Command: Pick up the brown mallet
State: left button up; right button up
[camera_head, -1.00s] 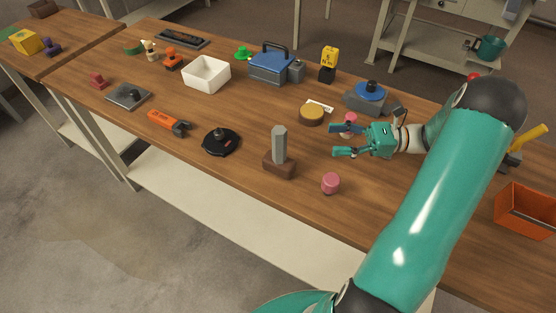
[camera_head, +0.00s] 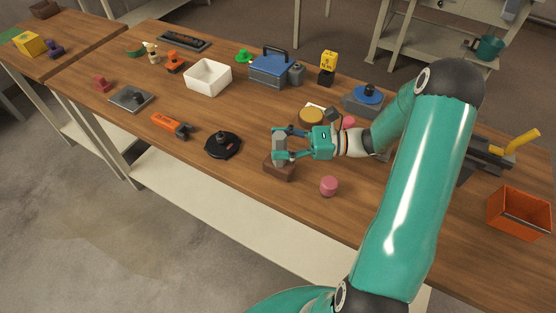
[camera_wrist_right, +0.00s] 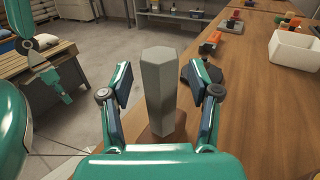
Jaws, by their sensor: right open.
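The brown mallet stands on its brown head (camera_head: 279,170) near the table's front edge, with its grey faceted handle (camera_wrist_right: 160,92) upright. My right gripper (camera_head: 280,144) is open, with one finger on each side of the handle. Teal parts of my left arm (camera_wrist_right: 50,70) show at the left of that view. Whether its jaws are open is unclear.
A pink cylinder (camera_head: 328,186) stands close to the right of the mallet, and a black round object (camera_head: 222,144) lies to its left. A brown-yellow round tin (camera_head: 311,117) is behind. An orange bin (camera_head: 519,212) stands far right. The table's front edge is close.

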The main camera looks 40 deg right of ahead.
jog(key=shift+w+a, duration=0.1)
grip_shut()
dwell(0.3)
dwell(0.4)
notch_tip(320, 180, up, 20)
dwell(0.4)
jog(key=c, duration=0.7)
grip_release()
grip_shut()
